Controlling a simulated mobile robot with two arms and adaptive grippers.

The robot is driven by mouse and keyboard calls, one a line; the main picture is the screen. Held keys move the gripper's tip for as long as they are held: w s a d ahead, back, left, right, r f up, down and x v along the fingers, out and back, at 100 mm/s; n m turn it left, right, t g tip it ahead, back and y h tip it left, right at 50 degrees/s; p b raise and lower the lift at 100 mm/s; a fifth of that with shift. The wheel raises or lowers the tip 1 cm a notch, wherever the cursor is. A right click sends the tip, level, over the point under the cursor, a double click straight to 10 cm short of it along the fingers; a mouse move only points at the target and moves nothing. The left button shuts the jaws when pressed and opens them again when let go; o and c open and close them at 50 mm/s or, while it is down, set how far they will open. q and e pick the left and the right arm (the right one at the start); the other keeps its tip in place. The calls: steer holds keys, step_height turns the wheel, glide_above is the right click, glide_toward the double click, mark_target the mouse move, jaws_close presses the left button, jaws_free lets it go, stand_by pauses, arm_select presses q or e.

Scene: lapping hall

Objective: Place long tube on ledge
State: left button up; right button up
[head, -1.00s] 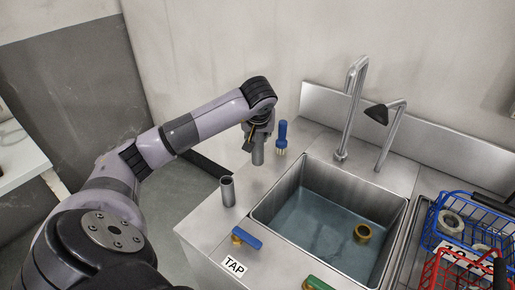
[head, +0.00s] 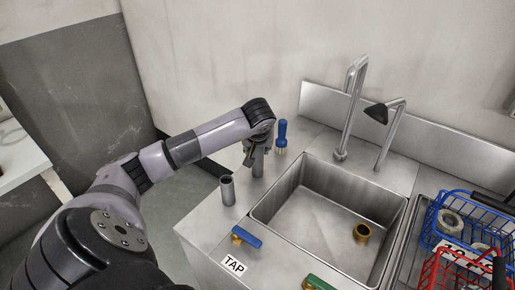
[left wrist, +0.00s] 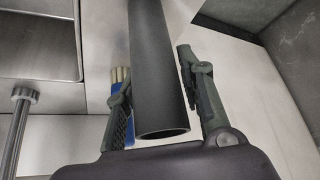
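The long tube (head: 258,166), grey and hollow, is upright under my left gripper (head: 256,151), over the metal ledge (head: 228,222) left of the sink. In the left wrist view the tube (left wrist: 158,75) runs between both fingers of the left gripper (left wrist: 155,85), its open end towards the camera. The fingers look closed in on its sides, though a small gap shows beside the right finger's base. I cannot tell if the tube's lower end touches the ledge. A shorter grey tube (head: 227,190) stands upright nearer the front. My right gripper is out of view.
A blue-handled brush (head: 282,136) stands just behind the tube. The sink basin (head: 290,205) holds a brass ring (head: 362,233) and looks empty of water. A blue-handled valve (head: 245,237) sits by the TAP label. A tall faucet (head: 349,110) and blue (head: 475,215) and red baskets are right.

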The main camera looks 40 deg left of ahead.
arm_select(q)
steer(key=shift+o, duration=1.2)
steer(key=shift+r, duration=0.2)
steer(key=v, duration=1.2)
